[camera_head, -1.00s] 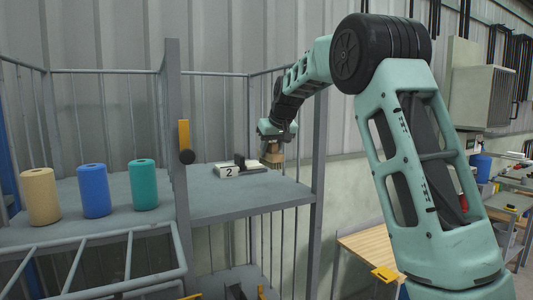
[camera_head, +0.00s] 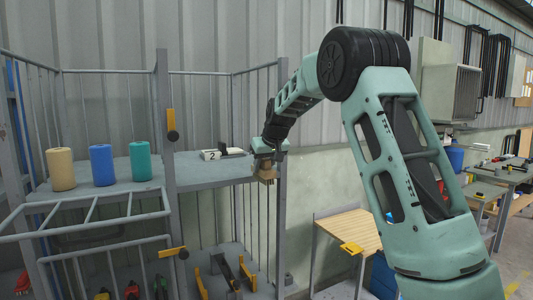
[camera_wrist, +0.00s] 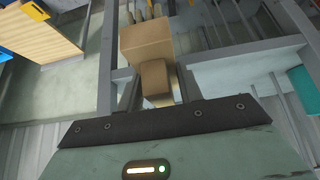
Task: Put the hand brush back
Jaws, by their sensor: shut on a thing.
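The hand brush is a tan wooden block (camera_head: 266,175) under my gripper (camera_head: 265,160) in the head view. In the wrist view the brush (camera_wrist: 146,42) shows a wide block with a narrower part nearer me and pale bristles at the top edge. My gripper is shut on it; the fingertips are mostly hidden. The brush hangs at the right end of the upper grey shelf (camera_head: 110,192), by the corner post. I cannot tell whether it touches the rack. A white block marked 2 (camera_head: 210,155), with a dark piece beside it, lies on the shelf left of my gripper.
Tan (camera_head: 61,170), blue (camera_head: 102,165) and teal (camera_head: 140,161) cylinders stand on the shelf's left. Posts and rails frame the rack. A lower shelf holds several dark and yellow brackets (camera_head: 222,272). A wooden-topped table (camera_head: 347,230) stands right of the rack.

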